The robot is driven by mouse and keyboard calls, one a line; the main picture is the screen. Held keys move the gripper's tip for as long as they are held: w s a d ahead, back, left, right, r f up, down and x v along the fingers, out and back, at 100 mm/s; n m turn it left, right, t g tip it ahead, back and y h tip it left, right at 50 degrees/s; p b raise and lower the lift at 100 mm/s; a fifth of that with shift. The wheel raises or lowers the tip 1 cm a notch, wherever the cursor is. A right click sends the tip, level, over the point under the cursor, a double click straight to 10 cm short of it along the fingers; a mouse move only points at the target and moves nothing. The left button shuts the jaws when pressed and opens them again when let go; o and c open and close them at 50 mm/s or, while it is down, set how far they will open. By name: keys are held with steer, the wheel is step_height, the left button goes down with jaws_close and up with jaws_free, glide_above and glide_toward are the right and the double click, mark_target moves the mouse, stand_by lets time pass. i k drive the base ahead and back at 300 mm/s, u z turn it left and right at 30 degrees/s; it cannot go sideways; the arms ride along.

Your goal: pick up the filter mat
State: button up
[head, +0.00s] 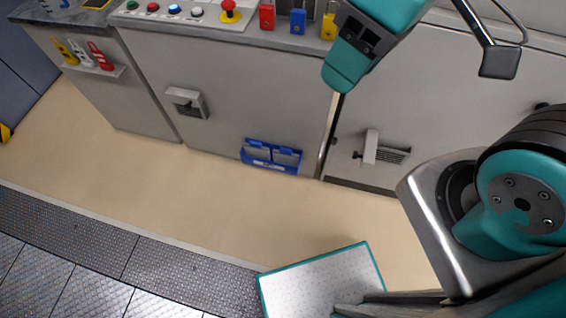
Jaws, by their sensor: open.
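I cannot pick out the filter mat with certainty. A pale, dotted flat panel (315,282) with a teal edge shows at the bottom centre, cut off by the frame. I cannot tell whether it is the mat or part of my own body. My gripper (350,302) appears at the bottom right as two thin dark fingers reaching left over this panel's right side. It is open, and nothing shows between the fingers. Its rear is cut off by the frame.
Grey cabinets (236,95) line the back. A blue holder (271,156) sits low on their front. A control panel with a red knob (229,11) and red, blue and yellow items stand above. Tan floor (170,190) is clear; dark matting (110,245) lies at lower left.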

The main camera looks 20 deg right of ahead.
mark_target(284, 156)
steer(key=u, duration=2.05)
steer(key=i, duration=1.35)
steer(key=z, duration=2.55)
